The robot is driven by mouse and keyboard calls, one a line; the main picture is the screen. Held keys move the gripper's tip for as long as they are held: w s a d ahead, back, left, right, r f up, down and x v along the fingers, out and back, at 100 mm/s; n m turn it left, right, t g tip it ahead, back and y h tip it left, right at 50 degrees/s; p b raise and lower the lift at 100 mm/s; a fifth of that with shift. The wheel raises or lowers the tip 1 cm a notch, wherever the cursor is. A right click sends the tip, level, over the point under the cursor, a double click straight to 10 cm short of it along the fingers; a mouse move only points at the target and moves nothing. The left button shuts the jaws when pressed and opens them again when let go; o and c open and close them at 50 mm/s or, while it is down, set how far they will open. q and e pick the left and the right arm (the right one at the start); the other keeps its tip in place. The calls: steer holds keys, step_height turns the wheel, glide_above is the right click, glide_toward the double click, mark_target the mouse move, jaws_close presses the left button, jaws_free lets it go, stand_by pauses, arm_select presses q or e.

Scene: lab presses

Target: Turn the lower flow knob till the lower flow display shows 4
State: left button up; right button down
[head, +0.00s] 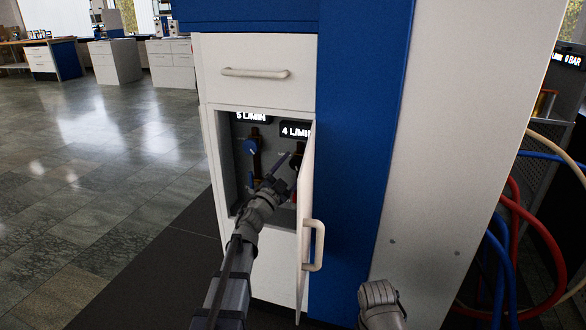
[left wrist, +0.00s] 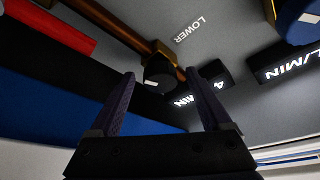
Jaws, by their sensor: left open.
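The lower flow knob (left wrist: 160,72) is dark and round on a brass-coloured pipe, near the "LOWER" label (left wrist: 190,28) in the left wrist view. In the head view my arm and gripper largely hide it. The display by it (head: 296,131) reads 4 L/MIN; it also shows upside down in the left wrist view (left wrist: 205,90). My left gripper (head: 286,168) reaches into the open cabinet. In the left wrist view its open fingers (left wrist: 160,74) stand either side of the knob; I cannot tell whether they touch it.
A blue knob (head: 250,147) sits to the left under a display (head: 252,117) reading 5 L/MIN. The cabinet door (head: 307,210) stands open just right of my left arm. A closed drawer (head: 255,72) is above. Hoses (head: 512,220) hang at the right. Floor at left is clear.

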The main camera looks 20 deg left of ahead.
arm_select(q)
steer(key=b+v, duration=0.2)
steer(key=v, duration=0.6)
stand_by(0.4)
